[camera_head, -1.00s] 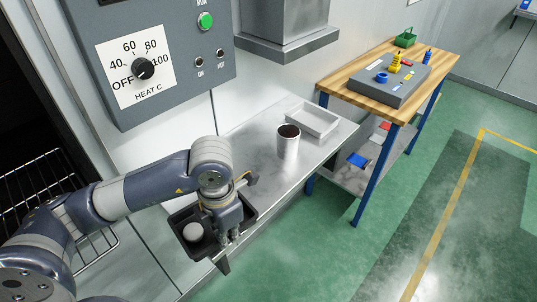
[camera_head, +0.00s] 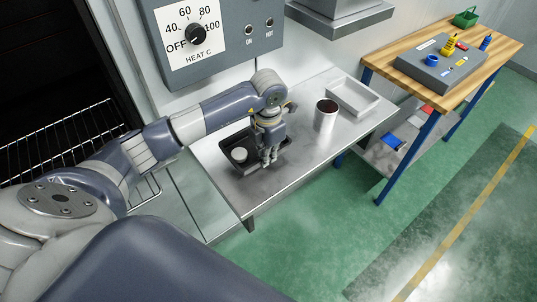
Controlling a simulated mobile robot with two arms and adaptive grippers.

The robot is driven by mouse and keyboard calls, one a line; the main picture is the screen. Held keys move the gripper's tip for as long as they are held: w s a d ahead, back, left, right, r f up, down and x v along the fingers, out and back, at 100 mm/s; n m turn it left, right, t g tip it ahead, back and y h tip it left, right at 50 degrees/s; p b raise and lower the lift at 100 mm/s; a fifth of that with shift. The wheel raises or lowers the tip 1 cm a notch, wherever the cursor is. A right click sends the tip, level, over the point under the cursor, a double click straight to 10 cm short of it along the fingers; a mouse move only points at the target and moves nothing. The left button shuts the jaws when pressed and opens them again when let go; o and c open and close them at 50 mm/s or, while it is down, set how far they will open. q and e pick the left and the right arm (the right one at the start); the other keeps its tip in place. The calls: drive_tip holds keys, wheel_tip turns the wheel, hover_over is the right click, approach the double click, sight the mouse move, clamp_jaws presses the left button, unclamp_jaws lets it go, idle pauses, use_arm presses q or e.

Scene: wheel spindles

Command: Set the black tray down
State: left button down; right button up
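The black tray (camera_head: 228,146) is a shallow, dark pan with a pale, round piece (camera_head: 239,155) inside its left part. It is level and over the left part of the steel bench. I cannot tell whether its underside touches the bench top or hangs just above it. My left gripper (camera_head: 268,160) points down at the tray's right side and appears shut on its rim; the fingers hide part of that side. My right gripper is not in view.
A dark oven with a wire rack (camera_head: 60,135) is at left. Bare bench lies in front of the cup.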

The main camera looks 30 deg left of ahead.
use_arm(q)
drive_tip(key=shift+w+a, duration=0.3)
drive_tip(key=shift+w, duration=0.5)
wheel_tip(320, 180, down, 3)
drive_tip(key=shift+s+f+p, duration=0.1)
drive_tip(key=shift+f+p, duration=0.05)
drive_tip(key=shift+p, duration=1)
drive_tip(key=shift+f, duration=0.15)
drive_tip(key=shift+f, duration=0.15)
drive_tip(key=shift+f+b, duration=0.15)
drive_tip(key=shift+b, duration=0.15)
drive_tip(key=c, duration=1.8)
unclamp_jaws()
drive_tip(key=shift+r, duration=0.25)
